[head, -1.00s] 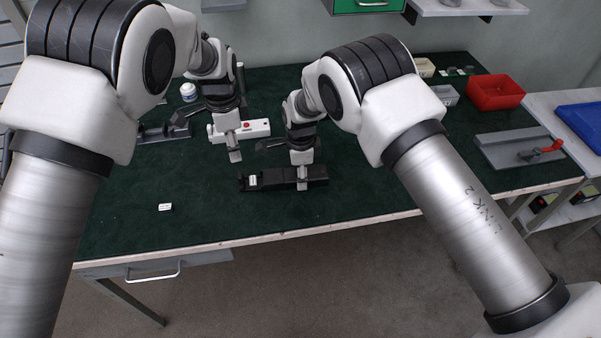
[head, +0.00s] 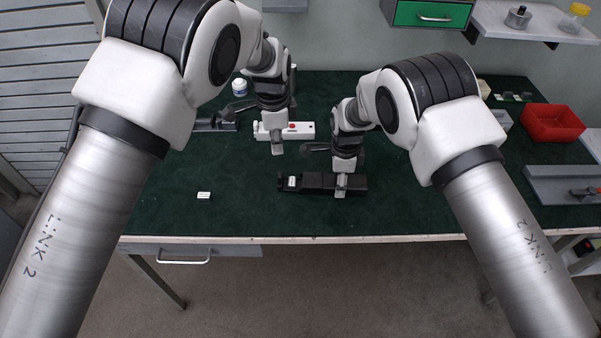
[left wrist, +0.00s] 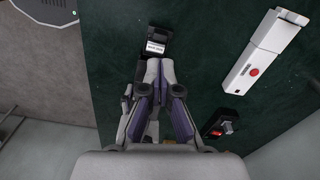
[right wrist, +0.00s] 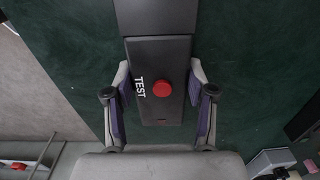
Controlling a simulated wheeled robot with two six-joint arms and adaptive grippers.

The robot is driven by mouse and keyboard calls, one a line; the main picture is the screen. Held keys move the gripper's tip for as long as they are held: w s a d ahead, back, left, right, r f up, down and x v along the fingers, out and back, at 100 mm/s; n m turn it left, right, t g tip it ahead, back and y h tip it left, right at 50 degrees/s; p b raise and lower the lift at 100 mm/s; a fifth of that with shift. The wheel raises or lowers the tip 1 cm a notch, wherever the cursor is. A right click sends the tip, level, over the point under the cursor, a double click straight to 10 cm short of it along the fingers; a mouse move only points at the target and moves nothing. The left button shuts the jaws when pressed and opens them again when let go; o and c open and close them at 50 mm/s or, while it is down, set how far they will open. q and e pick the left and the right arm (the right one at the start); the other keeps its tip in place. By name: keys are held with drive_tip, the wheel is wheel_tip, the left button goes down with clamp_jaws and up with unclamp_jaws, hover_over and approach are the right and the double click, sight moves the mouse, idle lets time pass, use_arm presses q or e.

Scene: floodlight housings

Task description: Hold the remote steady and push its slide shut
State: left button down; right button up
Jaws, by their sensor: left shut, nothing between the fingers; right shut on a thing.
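The black remote (head: 318,182) lies on the green bench mat, its long side running left to right. It has a white label near its left end, and in the right wrist view its body (right wrist: 160,110) shows "TEST" and a red button. A seam crosses it above the button; how far the slide is open I cannot tell. My right gripper (head: 341,189) is shut on the remote, a finger on each long side (right wrist: 160,75). My left gripper (head: 277,149) is shut and empty, above and behind the remote's left end. In the left wrist view its fingertips (left wrist: 158,64) are beside the labelled end (left wrist: 155,45).
A white device with a red button (head: 298,130) lies behind the left gripper. A small white block (head: 204,195) lies at the front left. A white jar (head: 240,87) stands at the back, a red bin (head: 552,123) at the right. The mat's front middle is clear.

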use_arm(q)
drive_tip(key=a+f+n+h, duration=0.2)
drive_tip(key=a+n+h, duration=0.35)
drive_tip(key=n, duration=1.15)
drive_tip(key=a+f+n+h, duration=0.1)
drive_tip(key=a+n+h, duration=0.2)
drive_tip(key=a+n, duration=0.95)
drive_tip(key=d+f+n, duration=0.1)
drive_tip(key=d+f, duration=0.1)
drive_tip(key=d, duration=0.1)
drive_tip(key=d+f+n, duration=0.1)
drive_tip(key=d+f, duration=0.1)
drive_tip(key=d, duration=0.2)
drive_tip(key=d+f+n, duration=0.2)
drive_tip(key=d, duration=0.1)
drive_tip(key=shift+d+f, duration=0.25)
drive_tip(key=shift+f, duration=0.15)
drive_tip(key=d, duration=0.3)
drive_tip(key=shift+d+f, duration=0.1)
drive_tip(key=shift+d, duration=0.5)
